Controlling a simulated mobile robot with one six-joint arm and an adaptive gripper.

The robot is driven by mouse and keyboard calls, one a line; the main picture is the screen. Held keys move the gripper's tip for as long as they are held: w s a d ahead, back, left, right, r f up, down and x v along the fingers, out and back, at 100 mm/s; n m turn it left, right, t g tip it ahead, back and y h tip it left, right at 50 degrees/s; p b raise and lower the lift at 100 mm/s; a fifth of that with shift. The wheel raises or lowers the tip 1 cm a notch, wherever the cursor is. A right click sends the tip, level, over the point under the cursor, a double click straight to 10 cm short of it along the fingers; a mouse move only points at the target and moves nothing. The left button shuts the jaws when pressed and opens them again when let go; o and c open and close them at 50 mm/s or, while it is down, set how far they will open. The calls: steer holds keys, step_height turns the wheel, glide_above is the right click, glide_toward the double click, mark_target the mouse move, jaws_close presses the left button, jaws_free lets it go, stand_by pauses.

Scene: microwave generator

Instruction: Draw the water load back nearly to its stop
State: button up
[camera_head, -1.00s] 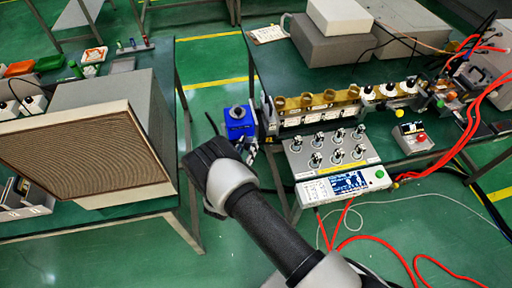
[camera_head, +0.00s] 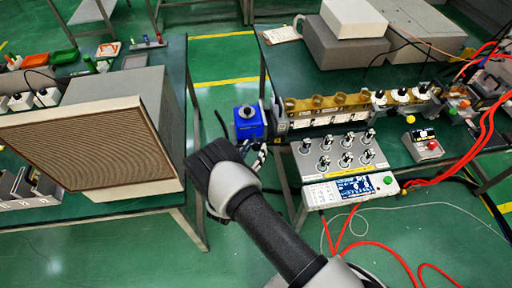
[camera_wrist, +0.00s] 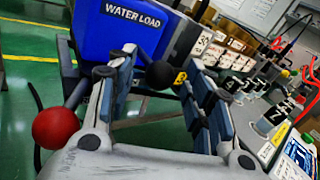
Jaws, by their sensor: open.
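The water load (camera_head: 249,122) is a blue box at the left end of the brass-coloured waveguide row. In the wrist view the water load (camera_wrist: 120,35) fills the top left, with its white-lettered label facing me. My gripper (camera_wrist: 157,95) is open and points at it. A black ball knob (camera_wrist: 160,74) shows between the fingertips; I cannot tell whether it touches them. A red ball knob (camera_wrist: 55,128) on a rod is left of the left finger. In the head view my gripper (camera_head: 257,155) is just below the water load, partly hidden by my wrist.
The waveguide row (camera_head: 330,102) runs right along the bench edge. Below it is a panel of several knobs (camera_head: 340,155) and a display unit (camera_head: 350,189). A large grey box with a ribbed front (camera_head: 95,150) stands on the left table. Green floor lies between the tables.

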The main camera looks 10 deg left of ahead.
steer(key=v, duration=1)
steer(key=shift+r, duration=0.1)
steer(key=w+d+r+m+g+h, duration=0.3)
steer(key=d+r+m+g+h, duration=0.35)
steer(key=d+r+m, duration=0.5)
steer(key=s+d+r+m+g, duration=0.5)
steer(key=d+r+m+g, duration=0.2)
steer(key=d+r, duration=0.45)
steer(key=s+d+r+m+g+y, duration=0.45)
steer(key=s+r+m, duration=0.25)
steer(key=s, duration=0.3)
steer(key=s+a+r+m+t+y, duration=0.3)
steer(key=s+r+m+t+y, duration=0.2)
steer(key=s+m, duration=0.4)
steer(key=r+y, duration=0.1)
steer(key=y, duration=0.1)
steer(key=shift+s+t+y, duration=0.3)
